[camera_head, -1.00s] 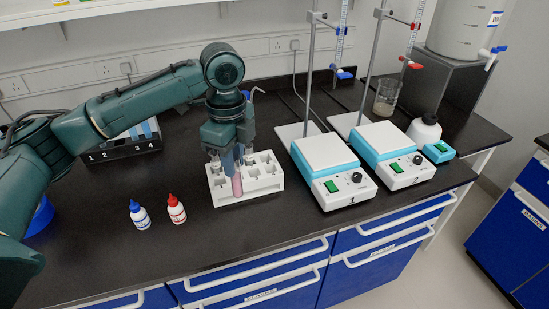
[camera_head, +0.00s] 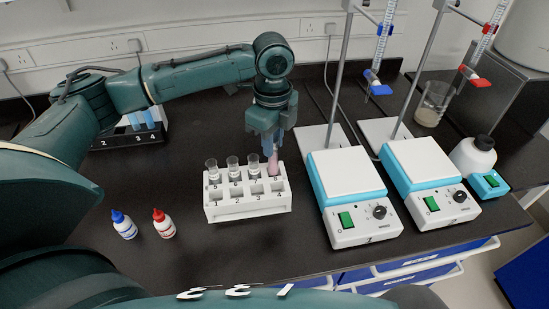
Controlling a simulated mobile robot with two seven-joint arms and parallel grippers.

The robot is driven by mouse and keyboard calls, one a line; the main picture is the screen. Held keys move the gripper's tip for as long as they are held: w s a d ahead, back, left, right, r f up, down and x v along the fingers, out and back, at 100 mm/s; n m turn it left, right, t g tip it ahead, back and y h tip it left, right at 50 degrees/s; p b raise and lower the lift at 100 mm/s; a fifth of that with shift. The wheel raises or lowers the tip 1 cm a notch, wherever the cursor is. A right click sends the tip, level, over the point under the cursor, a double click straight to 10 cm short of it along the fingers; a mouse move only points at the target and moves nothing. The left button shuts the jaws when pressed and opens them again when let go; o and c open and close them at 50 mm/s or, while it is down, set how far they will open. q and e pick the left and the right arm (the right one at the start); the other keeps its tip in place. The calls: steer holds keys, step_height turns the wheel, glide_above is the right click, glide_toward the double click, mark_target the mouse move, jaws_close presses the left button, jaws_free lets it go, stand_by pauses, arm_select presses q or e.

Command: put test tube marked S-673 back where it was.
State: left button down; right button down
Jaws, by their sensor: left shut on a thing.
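My left gripper (camera_head: 270,142) points down over the back right corner of the white test tube rack (camera_head: 248,209). It is shut on a test tube with pink contents (camera_head: 274,165), held upright at the right end of the back row. I cannot tell how deep the tube sits in its hole, and its label is not readable. Several other tubes, such as this clear one (camera_head: 233,168), stand in the back row to its left. The front row, numbered 1 to 4, looks empty. My right gripper is not in view.
A blue-capped bottle (camera_head: 124,228) and a red-capped bottle (camera_head: 164,226) stand left of the rack. Two hotplates (camera_head: 350,176) (camera_head: 428,165) with stands are at the right. A dark numbered rack (camera_head: 128,138) with blue tubes is at the back left.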

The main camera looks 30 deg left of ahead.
arm_select(q)
steer(key=shift+w+f, duration=0.1)
steer(key=shift+f, duration=2.3)
steer(key=shift+f, duration=0.1)
steer(key=c, duration=1.3)
jaws_free()
steer(key=shift+o, duration=0.2)
step_height(320, 180, up, 12)
steer(key=shift+r, duration=0.15)
